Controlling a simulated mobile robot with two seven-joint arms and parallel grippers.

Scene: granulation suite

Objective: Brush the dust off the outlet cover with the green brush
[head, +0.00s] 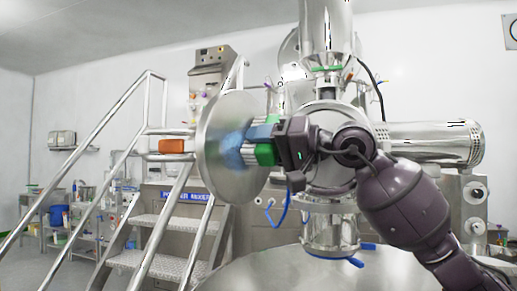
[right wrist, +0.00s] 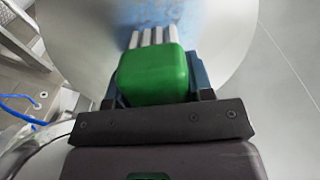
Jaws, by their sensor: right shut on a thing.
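The outlet cover (head: 240,183) is a round polished metal disc in the middle of the head view, with bluish dust on its face. In the right wrist view the cover (right wrist: 225,35) fills the top, with a blue patch at its upper left. My right gripper (head: 266,142) is shut on the green brush (right wrist: 155,75). The brush's pale bristles point at the cover's face and appear at or very near it; exact contact is hard to tell. The brush also shows in the head view (head: 265,155), partly hidden by the fingers. My left gripper is not in view.
Metal stairs with tubular railings (head: 150,240) stand left of the cover. An orange box (head: 171,146) sits behind the railing. A large metal vessel top (head: 320,272) lies below, and a horizontal steel cylinder (head: 430,142) is behind my right arm. Blue hoses hang nearby.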

